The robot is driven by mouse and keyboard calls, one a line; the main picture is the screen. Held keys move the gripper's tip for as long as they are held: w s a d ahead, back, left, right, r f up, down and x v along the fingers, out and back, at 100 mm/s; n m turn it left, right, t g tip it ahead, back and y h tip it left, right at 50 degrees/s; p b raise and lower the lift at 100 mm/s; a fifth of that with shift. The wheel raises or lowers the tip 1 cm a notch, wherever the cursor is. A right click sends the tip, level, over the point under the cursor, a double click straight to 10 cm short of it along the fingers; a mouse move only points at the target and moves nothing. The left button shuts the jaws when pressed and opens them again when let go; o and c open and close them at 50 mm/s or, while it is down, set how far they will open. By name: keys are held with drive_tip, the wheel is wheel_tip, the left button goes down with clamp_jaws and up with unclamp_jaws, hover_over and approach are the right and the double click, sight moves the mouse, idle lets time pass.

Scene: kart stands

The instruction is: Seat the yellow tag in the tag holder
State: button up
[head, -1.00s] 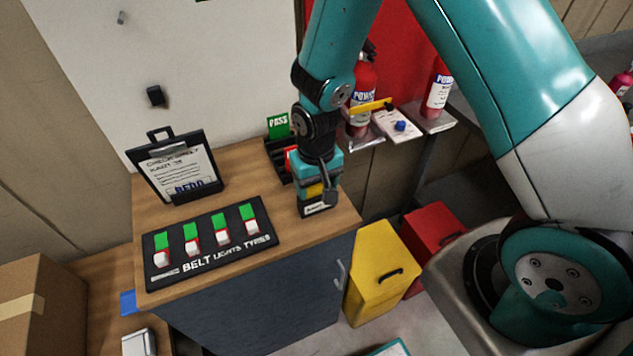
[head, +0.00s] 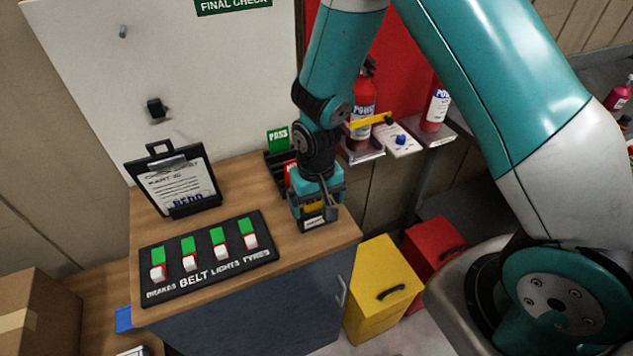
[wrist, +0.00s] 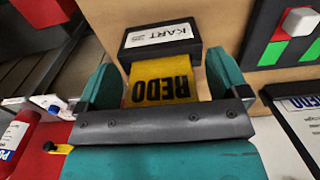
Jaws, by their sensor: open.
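The yellow tag (wrist: 160,84), lettered REDO, stands at the black tag holder (wrist: 160,40) with a white KART label. Its far end meets the holder's edge and appears to be in it; the depth is hidden. My gripper (wrist: 165,75) is open, with one teal finger on each side of the tag and a visible gap on the right. In the head view, my gripper (head: 314,205) is low over the tag holder (head: 314,223) near the cabinet top's right front edge. Only a little of the tag shows there.
The switch panel (head: 208,262) and clipboard (head: 172,185) are on the cabinet top to the left. A black rack with a green PASS card (head: 278,138) stands just behind my gripper. Fire extinguishers (head: 363,100) are at the back right. Yellow (head: 383,285) and red bins stand below right.

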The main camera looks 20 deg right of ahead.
wheel_tip(320, 180, up, 17)
drive_tip(key=b, duration=0.2)
drive_tip(key=shift+b, duration=0.35)
drive_tip(key=s+a+r+n+y+b, duration=0.1)
drive_tip(key=s+a+r+n+y, duration=0.1)
drive_tip(key=s, duration=0.7)
drive_tip(key=s+a+r+n+y+b, duration=0.1)
drive_tip(key=s+a+r+n+y, duration=0.1)
drive_tip(key=s+n, duration=0.3)
drive_tip(key=s, duration=0.4)
drive_tip(key=shift+s+a+r, duration=0.25)
drive_tip(key=shift+a+r, duration=0.05)
